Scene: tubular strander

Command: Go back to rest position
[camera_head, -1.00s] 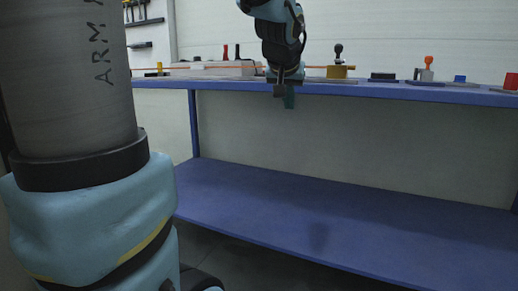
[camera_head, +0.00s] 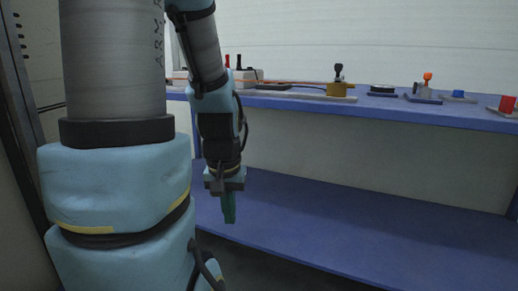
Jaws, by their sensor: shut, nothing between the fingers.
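My gripper (camera_head: 229,208) hangs straight down from my bent arm, left of the picture's middle, with its teal fingers together and nothing between them. It is in front of the blue workbench (camera_head: 400,112), below the level of its top, and the lower shelf (camera_head: 350,217) shows behind it. It looks clear of the bench. My arm hides the left part of the bench.
On the bench top stand a brass block with a black knob (camera_head: 339,84), a dark low block (camera_head: 382,90), an orange-topped fixture (camera_head: 427,86), a blue piece (camera_head: 458,94) and a red piece (camera_head: 507,104). An orange line (camera_head: 290,83) runs along the bench. The lower shelf looks empty.

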